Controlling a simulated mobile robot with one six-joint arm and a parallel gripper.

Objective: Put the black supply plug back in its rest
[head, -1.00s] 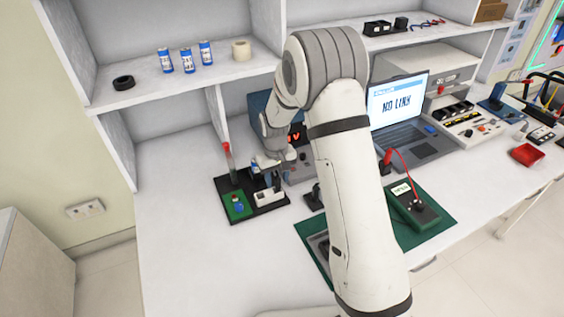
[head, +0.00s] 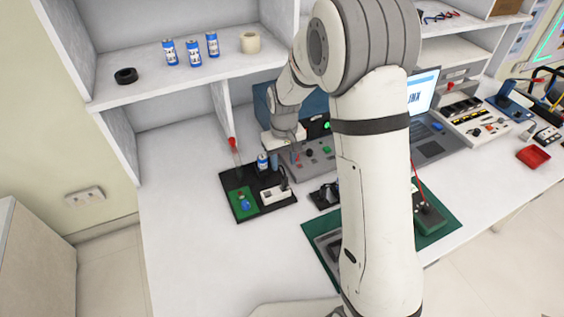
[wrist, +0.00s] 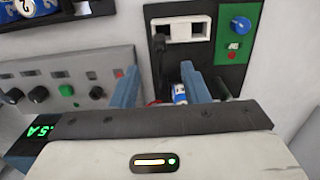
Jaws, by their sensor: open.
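A black plug-like piece with a lead (head: 284,183) stands at the back right of a white block (head: 273,196) on the black tray (head: 255,218); I take it for the supply plug. In the wrist view this plug (wrist: 159,46) is beside the white block (wrist: 182,29) with two dark openings. I cannot tell whether it is seated. My gripper (head: 295,158) hangs behind the tray, by the grey control panel. In the wrist view its blue fingers (wrist: 160,86) are apart and nothing shows clamped between them. The plug is apart from them. I cannot identify the rest for certain.
A blue-and-white cell (head: 262,162), a red-topped rod (head: 235,150) and a green board (head: 242,204) are on the tray. A black stand (head: 325,194) is right of it. The grey control panel (head: 318,160) is behind. My arm hides much of the bench. The left bench is clear.

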